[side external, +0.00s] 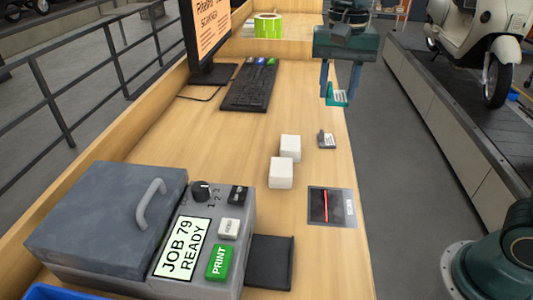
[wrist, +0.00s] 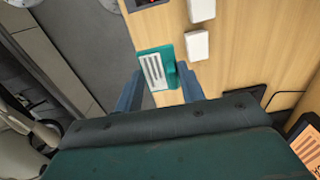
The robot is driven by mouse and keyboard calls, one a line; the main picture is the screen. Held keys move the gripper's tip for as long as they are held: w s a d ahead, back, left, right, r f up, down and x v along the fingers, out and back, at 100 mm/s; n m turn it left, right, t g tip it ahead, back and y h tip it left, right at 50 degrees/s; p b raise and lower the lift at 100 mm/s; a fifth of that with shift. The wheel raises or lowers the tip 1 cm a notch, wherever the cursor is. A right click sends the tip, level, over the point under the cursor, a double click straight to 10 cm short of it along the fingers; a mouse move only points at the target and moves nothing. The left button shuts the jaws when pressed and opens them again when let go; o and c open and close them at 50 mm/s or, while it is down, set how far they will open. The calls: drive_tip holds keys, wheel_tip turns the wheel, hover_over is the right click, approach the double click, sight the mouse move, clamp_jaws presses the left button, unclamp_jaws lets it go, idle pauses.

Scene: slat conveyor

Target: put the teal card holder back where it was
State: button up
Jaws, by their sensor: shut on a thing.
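The teal card holder (side external: 337,98) bears a white card with printed lines. My gripper (side external: 340,92) is shut on it and holds it in the air near the right edge of the bench, to the right of the keyboard. In the wrist view the teal card holder (wrist: 168,62) sits between the two fingertips of my gripper (wrist: 160,80), its card facing the camera.
Two white blocks (side external: 290,147) (side external: 281,172) stand left of the grey holder. A grey machine (side external: 110,215) fills the near left. The keyboard (side external: 250,87) and monitor (side external: 206,35) are behind. Bare wood lies between.

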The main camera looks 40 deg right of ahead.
sight(328, 162)
drive_tip(key=shift+w+d+r, duration=0.25)
drive_tip(key=shift+d+r, duration=0.3)
drive_tip(key=shift+r, duration=0.05)
drive_tip(key=shift+w+d+r, duration=0.2)
drive_tip(key=shift+d+r, duration=0.35)
drive_tip(key=shift+f, duration=0.1)
wheel_tip(328, 162, down, 20)
drive_tip(key=shift+r, duration=0.1)
idle(0.5)
drive_tip(key=o, duration=1)
drive_tip(key=shift+c, duration=0.2)
wheel_tip(328, 162, up, 12)
